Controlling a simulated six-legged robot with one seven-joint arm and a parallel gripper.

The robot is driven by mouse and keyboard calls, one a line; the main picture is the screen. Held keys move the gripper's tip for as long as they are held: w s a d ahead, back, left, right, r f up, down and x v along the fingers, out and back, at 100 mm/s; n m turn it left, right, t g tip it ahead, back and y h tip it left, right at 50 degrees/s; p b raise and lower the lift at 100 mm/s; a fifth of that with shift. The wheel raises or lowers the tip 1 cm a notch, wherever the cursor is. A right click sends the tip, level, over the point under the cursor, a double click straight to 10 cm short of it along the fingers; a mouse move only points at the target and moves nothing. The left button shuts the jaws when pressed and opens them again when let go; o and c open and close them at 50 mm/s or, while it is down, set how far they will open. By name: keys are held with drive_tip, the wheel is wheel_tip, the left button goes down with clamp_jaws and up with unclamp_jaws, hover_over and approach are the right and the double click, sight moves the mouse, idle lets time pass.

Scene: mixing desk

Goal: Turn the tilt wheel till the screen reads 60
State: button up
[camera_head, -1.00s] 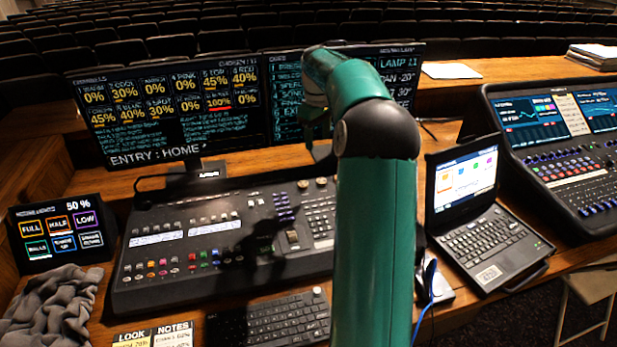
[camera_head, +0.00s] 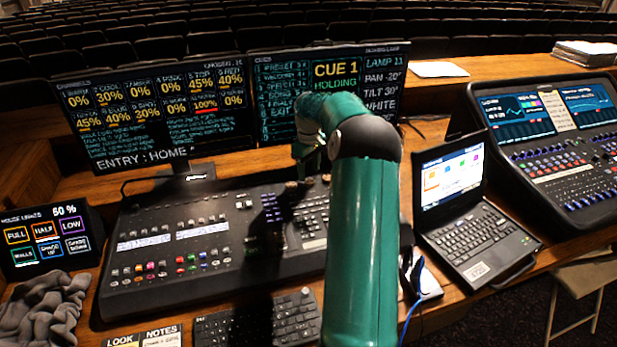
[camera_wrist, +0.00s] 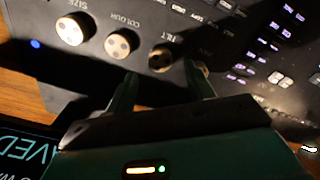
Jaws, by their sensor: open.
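The tilt wheel (camera_wrist: 160,58) is a pale round knob on the black desk in the wrist view, beside its upside-down label. My gripper (camera_wrist: 161,76) is open and empty, with one finger on each side of the wheel in the picture. I cannot tell whether the fingers reach down around it or touch it. The right finger partly covers the neighbouring pan wheel (camera_wrist: 206,68). In the head view my gripper (camera_head: 308,165) is over the desk's back edge, and I cannot make out the tilt wheel there. The right-hand screen (camera_head: 380,95) reads lamp 11, pan -20, tilt 30.
The colour wheel (camera_wrist: 121,44) and size wheel (camera_wrist: 74,29) are left of the tilt wheel. The mixing desk (camera_head: 150,285) has many buttons and faders. A left-hand screen (camera_head: 155,110) stands behind it; a laptop (camera_head: 465,240) stands to the right.

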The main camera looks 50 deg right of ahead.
sight(309, 180)
drive_tip(key=shift+f, duration=1.7)
drive_tip(key=shift+c, duration=0.4)
drive_tip(key=c, duration=0.9)
drive_tip(key=shift+m, duration=0.3)
drive_tip(key=m, duration=0.5)
drive_tip(key=shift+m, duration=0.4)
drive_tip(key=m, duration=0.5)
drive_tip(key=shift+d, duration=0.1)
drive_tip(key=shift+m, duration=0.3)
